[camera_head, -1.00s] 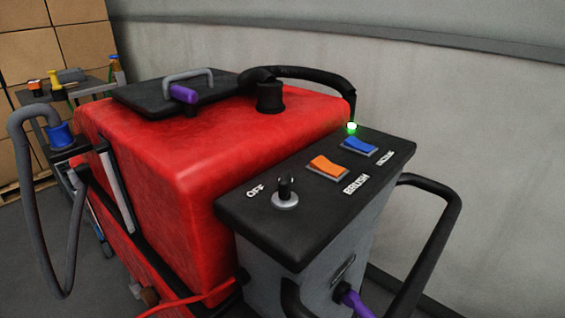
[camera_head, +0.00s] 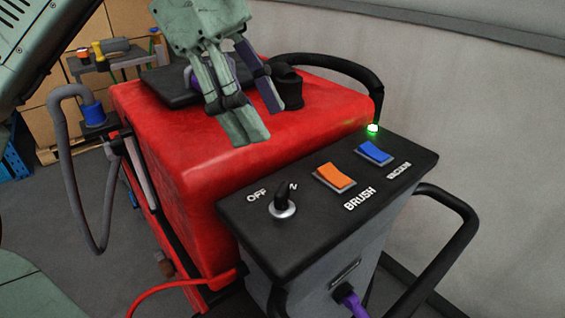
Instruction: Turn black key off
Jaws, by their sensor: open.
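The black key (camera_head: 284,195) stands in a silver ring (camera_head: 282,211) on the dark control panel (camera_head: 255,236) of the red scrubber (camera_head: 185,135). It points toward a label partly hidden behind it, of which an "N" shows. The "OFF" label (camera_head: 257,196) is to its left. A green light (camera_head: 373,128) glows at the panel's far end. My gripper (camera_head: 262,119) is open and empty, fingers pointing down. In the picture it is above the key and in front of the red tank top, apart from the key.
An orange BRUSH switch (camera_head: 333,177) and a blue VACUUM switch (camera_head: 374,152) sit right of the key. A black handle bar (camera_head: 460,215) curves at the right. A grey hose (camera_head: 68,180) hangs at the left. The space directly above the panel is clear.

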